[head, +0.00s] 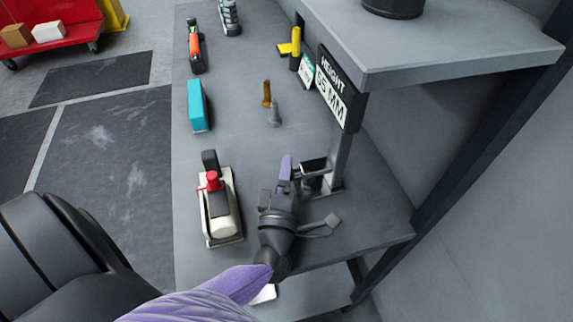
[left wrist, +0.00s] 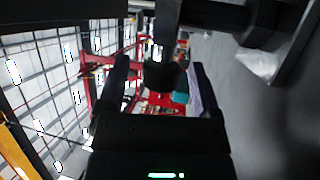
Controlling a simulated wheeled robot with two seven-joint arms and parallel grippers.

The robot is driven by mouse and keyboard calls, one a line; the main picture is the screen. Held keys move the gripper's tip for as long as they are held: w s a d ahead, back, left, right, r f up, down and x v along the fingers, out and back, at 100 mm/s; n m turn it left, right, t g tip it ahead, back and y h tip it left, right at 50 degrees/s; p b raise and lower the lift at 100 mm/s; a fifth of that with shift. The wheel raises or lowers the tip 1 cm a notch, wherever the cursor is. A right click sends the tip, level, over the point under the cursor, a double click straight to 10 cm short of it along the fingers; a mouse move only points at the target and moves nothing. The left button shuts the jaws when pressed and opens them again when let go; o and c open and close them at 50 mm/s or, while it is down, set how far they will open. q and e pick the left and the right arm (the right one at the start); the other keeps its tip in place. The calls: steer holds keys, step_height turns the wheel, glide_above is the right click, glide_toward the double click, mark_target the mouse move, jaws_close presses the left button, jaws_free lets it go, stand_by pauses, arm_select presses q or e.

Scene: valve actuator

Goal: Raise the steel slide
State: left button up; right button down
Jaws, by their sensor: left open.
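A height stand with a grey steel post (head: 339,160) rises near the right edge of the bench, with a sign (head: 334,88) reading "HEIGHT 65 MM". A dark block with a steel bracket (head: 313,172), which looks like the slide, sits low on the post. My left gripper (head: 285,180) is just left of this block, low over the bench, open. I cannot tell whether a finger touches the block. In the left wrist view the two fingers (left wrist: 163,85) are apart, with a dark shape between or beyond them that I cannot identify. My right gripper is out of view.
A cream device with a red knob (head: 219,205) stands left of my gripper on the bench (head: 240,125). A teal block (head: 197,105), a brass pin (head: 266,94) and a grey pin (head: 274,116) stand farther back. A shelf (head: 440,45) overhangs at the right.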

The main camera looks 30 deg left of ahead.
arm_select(q)
steer(key=shift+x, duration=0.85)
steer(key=shift+f, duration=0.1)
jaws_close()
stand_by(0.7)
